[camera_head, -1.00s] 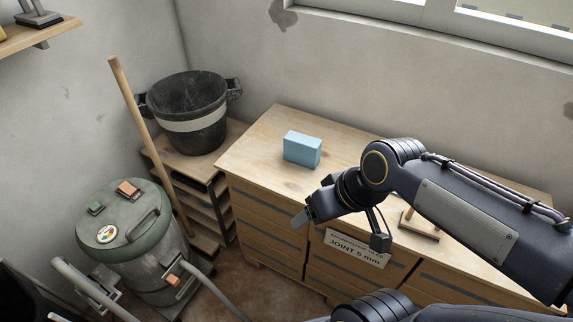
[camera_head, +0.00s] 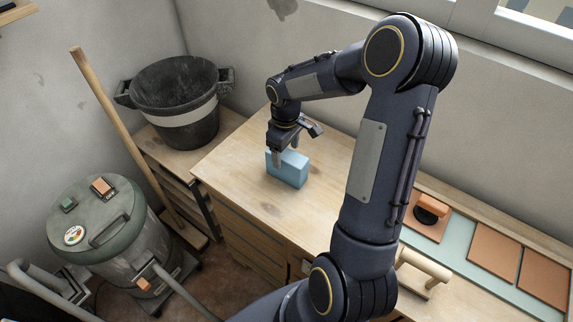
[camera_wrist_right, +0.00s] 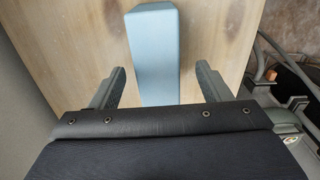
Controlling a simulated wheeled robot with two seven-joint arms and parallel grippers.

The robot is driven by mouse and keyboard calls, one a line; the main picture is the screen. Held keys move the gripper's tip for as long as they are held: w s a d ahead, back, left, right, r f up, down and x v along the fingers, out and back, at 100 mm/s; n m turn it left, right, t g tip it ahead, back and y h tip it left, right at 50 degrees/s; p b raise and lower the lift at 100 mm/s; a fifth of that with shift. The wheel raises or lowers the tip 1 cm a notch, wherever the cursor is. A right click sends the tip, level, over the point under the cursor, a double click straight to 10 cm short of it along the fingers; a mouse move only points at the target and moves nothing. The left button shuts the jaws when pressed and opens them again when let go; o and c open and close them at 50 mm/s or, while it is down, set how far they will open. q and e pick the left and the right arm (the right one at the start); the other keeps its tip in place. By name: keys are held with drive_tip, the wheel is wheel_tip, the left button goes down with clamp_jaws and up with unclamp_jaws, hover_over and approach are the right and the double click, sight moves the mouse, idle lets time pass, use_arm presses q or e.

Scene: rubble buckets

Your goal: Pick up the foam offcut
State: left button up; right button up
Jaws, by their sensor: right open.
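The foam offcut is a light blue block (camera_head: 290,171) standing on the wooden cabinet top. In the right wrist view the blue block (camera_wrist_right: 154,50) lies ahead, between the lines of the two fingers. My right gripper (camera_head: 287,156) points down at the block with its fingers apart. In the wrist view the right gripper (camera_wrist_right: 160,82) is open, with one finger on each side of the block's near end. I cannot tell whether a finger touches it. The gripper hides part of the block in the head view. My left gripper is not in view.
A black bucket (camera_head: 180,85) with a pale band stands on a lower shelf unit at the left. A grey-green vacuum (camera_head: 105,225) and a wooden pole (camera_head: 115,130) are on the left. Terracotta tiles (camera_head: 495,250) and a wooden-handled tool (camera_head: 425,265) lie at the right. The wooden top (camera_head: 235,160) beside the block is clear.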

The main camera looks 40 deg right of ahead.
sight(287, 155)
wheel_tip(287, 155, down, 4)
drive_tip(key=shift+d+r, duration=0.15)
drive_tip(key=shift+r, duration=0.1)
drive_tip(key=c, duration=1.1)
drive_tip(key=shift+o, duration=0.2)
drive_tip(key=shift+r, duration=0.15)
